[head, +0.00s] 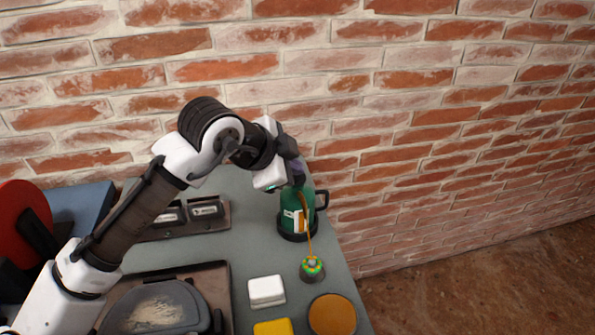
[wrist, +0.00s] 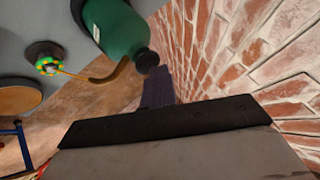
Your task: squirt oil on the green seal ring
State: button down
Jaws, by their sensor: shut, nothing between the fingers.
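The green oil can (head: 296,205) stands upright in a dark holder near the table's right edge; it also shows in the wrist view (wrist: 112,28). Its brown curved spout (wrist: 112,75) points toward the green seal ring. A thin orange stream runs from the spout to the ring. The green seal ring (head: 312,268), with yellow spots, sits on a small dark base; the wrist view shows it at left (wrist: 48,66). My gripper (head: 297,172) is shut and empty, its dark fingertips (wrist: 157,78) at the can's black top knob, seemingly touching it.
A brick wall (head: 430,130) rises close behind and right of the can. A white block (head: 266,291), a yellow block (head: 273,327) and an orange disc (head: 332,315) lie in front. A brown tray (head: 222,285) and a rack (head: 220,222) stand left.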

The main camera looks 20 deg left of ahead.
jog(key=shift+f, duration=0.3)
jog(key=shift+r, duration=0.15)
dwell(0.3)
jog(key=shift+r+p, duration=0.95)
jog(key=shift+r, duration=0.35)
jog(key=shift+r+p, duration=1.95)
jog(key=shift+r, duration=0.55)
